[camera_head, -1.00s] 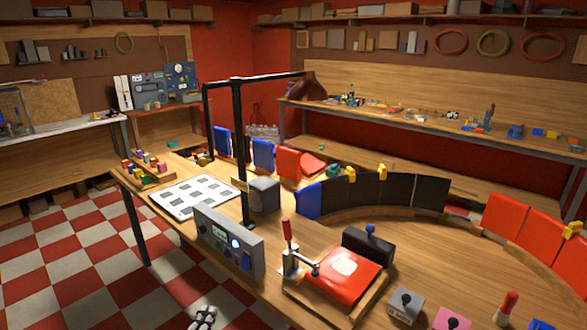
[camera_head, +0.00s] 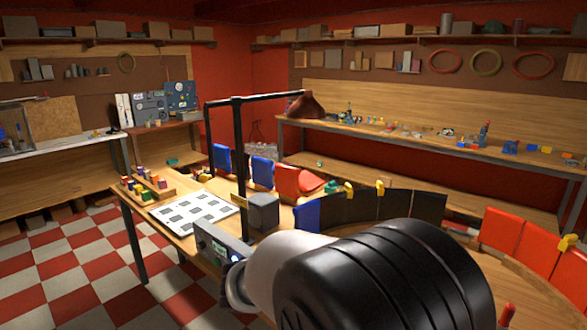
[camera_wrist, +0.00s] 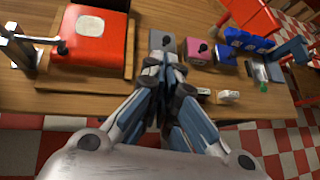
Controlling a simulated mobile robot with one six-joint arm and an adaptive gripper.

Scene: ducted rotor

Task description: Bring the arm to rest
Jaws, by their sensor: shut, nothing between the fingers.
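In the wrist view my gripper (camera_wrist: 166,72) is shut, its fingertips together with nothing between them. It is over or near the table's edge, and its height above the table is hard to tell. In the head view a large white and black part of my arm (camera_head: 370,280) fills the lower right. My gripper is not visible there.
The wrist view shows a red panel (camera_wrist: 92,45) with a clamp (camera_wrist: 22,48) at left, and a pink box (camera_wrist: 199,52) and blue blocks (camera_wrist: 245,40) at right. In the head view a black frame (camera_head: 240,165) stands by a checkered sheet (camera_head: 190,212).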

